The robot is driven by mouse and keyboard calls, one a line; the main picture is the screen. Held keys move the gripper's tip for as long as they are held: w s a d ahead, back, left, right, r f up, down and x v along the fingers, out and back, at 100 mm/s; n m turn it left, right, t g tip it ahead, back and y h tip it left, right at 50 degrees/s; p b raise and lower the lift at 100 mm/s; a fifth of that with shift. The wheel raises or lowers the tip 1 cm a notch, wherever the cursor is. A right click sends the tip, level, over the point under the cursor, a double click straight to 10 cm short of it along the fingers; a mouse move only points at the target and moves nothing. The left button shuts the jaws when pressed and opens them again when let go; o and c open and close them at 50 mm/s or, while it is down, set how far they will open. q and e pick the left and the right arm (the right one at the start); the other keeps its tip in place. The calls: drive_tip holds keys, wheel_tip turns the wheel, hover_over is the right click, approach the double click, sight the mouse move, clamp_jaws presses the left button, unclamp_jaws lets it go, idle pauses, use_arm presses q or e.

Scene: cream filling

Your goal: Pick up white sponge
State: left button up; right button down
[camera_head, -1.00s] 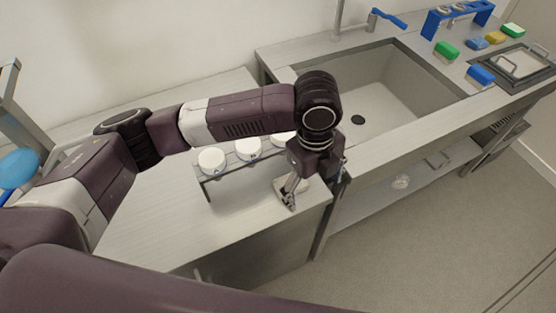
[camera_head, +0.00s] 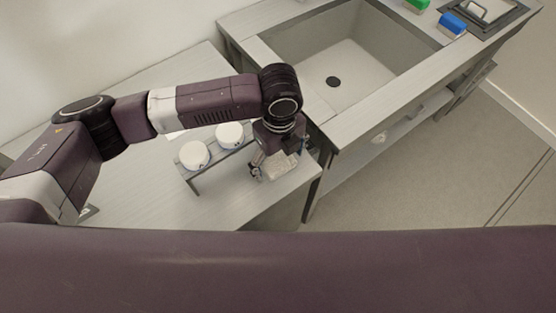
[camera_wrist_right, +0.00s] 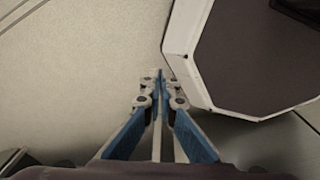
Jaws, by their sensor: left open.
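The white sponge (camera_head: 284,166), a pale flat block, lies on the grey worktop near its right front corner. My left gripper (camera_head: 274,167) points down over it with fingers spread. One finger is at the sponge's left side; the other is partly hidden behind the wrist. I cannot tell whether the fingers touch the sponge. My right gripper (camera_wrist_right: 160,80) shows in the right wrist view with its fingertips together and nothing visible between them, above a pale floor.
A rack (camera_head: 215,169) with round white-lidded containers (camera_head: 195,155) stands just left of my left gripper. A sink (camera_head: 338,50) lies behind to the right. A green sponge (camera_head: 417,5) and a blue sponge (camera_head: 453,25) sit beyond it. The front of the worktop is clear.

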sight(279, 163)
use_arm(q)
drive_tip(key=shift+f, duration=0.1)
drive_tip(key=shift+c, duration=0.7)
drive_tip(key=c, duration=0.9)
drive_tip(key=shift+c, duration=0.3)
drive_tip(key=shift+r, duration=0.6)
wheel_tip(279, 163, up, 19)
drive_tip(key=b, duration=0.1)
drive_tip(key=shift+b, duration=0.3)
use_arm(e)
drive_tip(key=shift+w+a+f, duration=0.2)
drive_tip(key=shift+a+f, duration=0.3)
drive_tip(key=shift+f, duration=0.3)
